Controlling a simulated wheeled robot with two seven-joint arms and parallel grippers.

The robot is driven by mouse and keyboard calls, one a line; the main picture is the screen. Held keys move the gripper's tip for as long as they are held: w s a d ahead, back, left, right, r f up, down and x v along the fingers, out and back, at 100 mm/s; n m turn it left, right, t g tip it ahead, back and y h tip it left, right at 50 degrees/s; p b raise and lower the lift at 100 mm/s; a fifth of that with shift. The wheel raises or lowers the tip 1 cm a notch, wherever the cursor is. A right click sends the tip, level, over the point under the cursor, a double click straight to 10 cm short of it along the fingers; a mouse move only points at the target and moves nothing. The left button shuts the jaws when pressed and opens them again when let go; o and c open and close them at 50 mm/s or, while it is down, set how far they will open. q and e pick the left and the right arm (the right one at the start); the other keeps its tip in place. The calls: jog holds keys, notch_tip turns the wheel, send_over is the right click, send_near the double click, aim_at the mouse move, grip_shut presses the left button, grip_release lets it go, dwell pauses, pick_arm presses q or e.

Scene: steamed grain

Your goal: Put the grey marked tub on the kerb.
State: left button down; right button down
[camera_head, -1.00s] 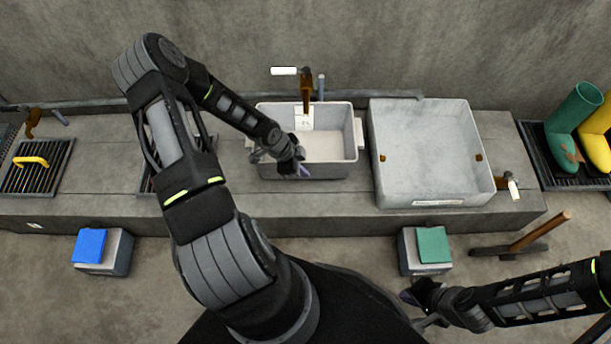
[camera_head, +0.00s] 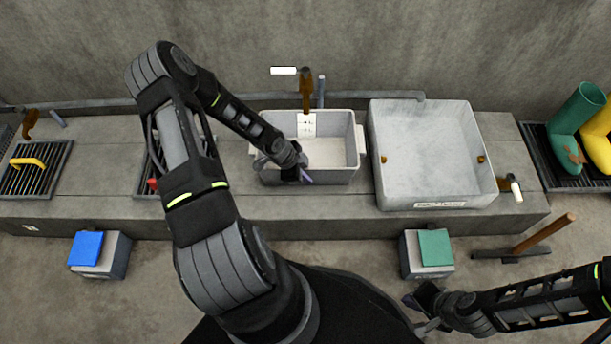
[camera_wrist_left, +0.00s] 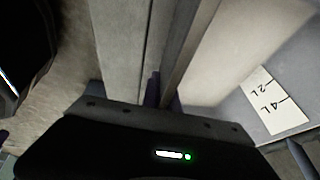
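The grey marked tub (camera_head: 345,174) is an open, pale-lined box with side handles and a white label on its inner back wall. It is over the long concrete ledge (camera_head: 92,195), which looks like the kerb. I cannot tell if its base touches. The label (camera_wrist_left: 267,100) reads 2L and 4L in the left wrist view. My left gripper (camera_head: 304,176) is at the tub's front wall, left of middle. In the left wrist view its purple pads (camera_wrist_left: 163,92) close on that wall. My right gripper (camera_head: 420,308) is open and empty, low in front of the ledge.
A big grey basin (camera_head: 430,150) stands close right of the tub. A brown tap (camera_head: 306,92) is behind the tub. Boxes with blue (camera_head: 87,248) and green (camera_head: 434,247) tops stand on the floor. Drain grates flank the ledge; boots (camera_head: 574,115) stand right.

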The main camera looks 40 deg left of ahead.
pick_arm(q)
jog(key=c, duration=2.1)
grip_release()
jog(key=shift+f, duration=0.1)
jog(key=o, duration=0.5)
jog(key=shift+c, duration=0.2)
jog(key=p+v, duration=0.5)
jog(key=v, duration=0.7)
jog(key=shift+p, duration=0.3)
